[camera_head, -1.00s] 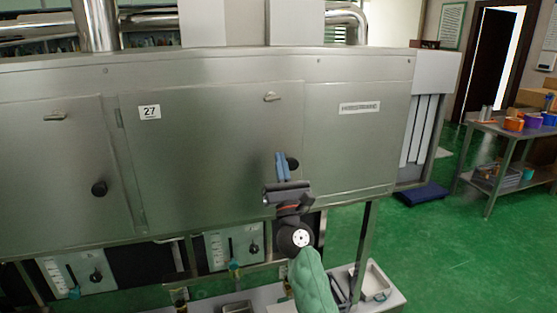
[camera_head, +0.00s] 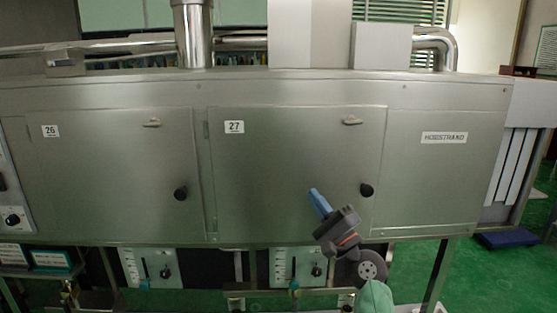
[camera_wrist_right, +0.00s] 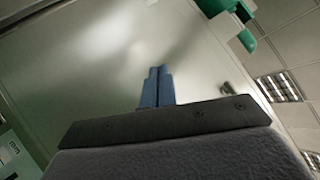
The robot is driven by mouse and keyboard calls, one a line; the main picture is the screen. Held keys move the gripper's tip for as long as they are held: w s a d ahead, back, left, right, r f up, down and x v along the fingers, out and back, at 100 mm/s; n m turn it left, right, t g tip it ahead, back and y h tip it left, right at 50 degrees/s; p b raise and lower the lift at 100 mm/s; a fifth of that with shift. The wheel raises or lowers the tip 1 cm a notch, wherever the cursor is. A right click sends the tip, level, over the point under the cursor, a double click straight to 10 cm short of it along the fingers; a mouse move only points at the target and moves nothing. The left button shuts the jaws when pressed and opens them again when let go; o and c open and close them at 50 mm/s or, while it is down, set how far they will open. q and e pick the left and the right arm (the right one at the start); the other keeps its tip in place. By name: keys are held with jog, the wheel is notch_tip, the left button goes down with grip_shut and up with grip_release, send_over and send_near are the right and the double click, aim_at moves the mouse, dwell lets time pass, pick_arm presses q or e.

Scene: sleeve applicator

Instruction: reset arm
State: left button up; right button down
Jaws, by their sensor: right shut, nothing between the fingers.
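My right gripper (camera_head: 313,191) is in front of the lower part of the steel door marked 27 (camera_head: 275,150), left of that door's black knob (camera_head: 366,190). Its blue fingers are together with nothing between them, pointing up and to the left. A gap shows between the gripper and the knob. In the right wrist view the closed blue fingers (camera_wrist_right: 157,72) stand in front of a plain metal surface (camera_wrist_right: 100,60). How far they are from that surface is hard to tell. My left gripper is not in view.
Door 26 (camera_head: 115,165) with its own black knob is to the left. Both doors look shut. Gauge panels (camera_head: 297,266) sit below the cabinet.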

jog(key=s+a+f+n+g+h, duration=0.2)
jog(key=s+a+f+n+g, duration=0.15)
jog(key=f+n+g, duration=0.65)
jog(key=s+d+f+n+h+p, duration=0.1)
jog(key=s+f+n+h, duration=0.15)
jog(key=f, duration=0.35)
jog(key=s+d+f+n+h, duration=0.2)
jog(key=f+n+h, duration=0.1)
jog(key=f+h, duration=0.15)
jog(key=s+d+f+g+h+p, duration=0.25)
jog(key=s+d+f+h, duration=0.2)
jog(key=s+f, duration=0.9)
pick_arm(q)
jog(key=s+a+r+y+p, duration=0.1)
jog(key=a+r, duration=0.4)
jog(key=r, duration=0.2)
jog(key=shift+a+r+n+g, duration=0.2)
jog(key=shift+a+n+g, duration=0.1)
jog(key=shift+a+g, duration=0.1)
pick_arm(e)
jog(key=s+f+g, duration=0.2)
jog(key=s+f, duration=0.2)
jog(key=s, duration=0.6)
jog(key=s+f+m+g, duration=0.1)
jog(key=s+f+g, duration=0.2)
jog(key=s, duration=0.6)
notch_tip(320, 180, down, 3)
jog(key=shift+s+d+r, duration=0.15)
jog(key=shift+s+r, duration=0.05)
jog(key=shift+s, duration=0.2)
